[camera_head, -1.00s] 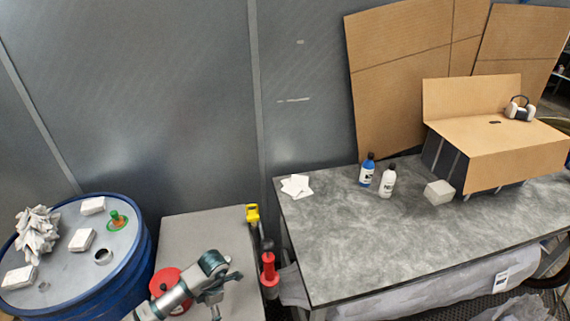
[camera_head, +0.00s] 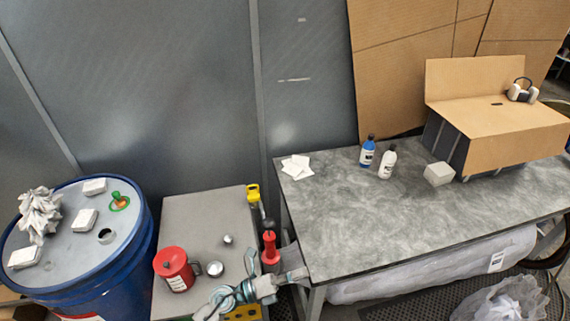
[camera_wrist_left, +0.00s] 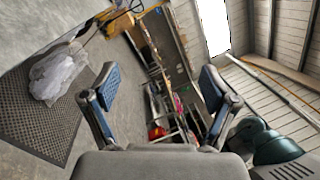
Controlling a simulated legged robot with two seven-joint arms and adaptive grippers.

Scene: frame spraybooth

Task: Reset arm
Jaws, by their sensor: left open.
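My left arm comes in at the bottom of the head view, over the front of the small grey table. Its gripper (camera_head: 290,278) is in front of the gap between the small table and the large workbench. In the left wrist view the gripper (camera_wrist_left: 158,95) shows two blue-padded fingers spread wide apart with nothing between them. That view looks past the fingers at floor, shelving and a wall. My right gripper is in neither view.
The small table (camera_head: 190,222) holds a red can (camera_head: 174,268) and small metal pieces. A blue drum (camera_head: 125,275) stands left. The grey workbench (camera_head: 340,220) holds bottles, a white block (camera_head: 438,174) and a cardboard box (camera_head: 500,135). A plastic bag (camera_head: 505,300) lies lower right.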

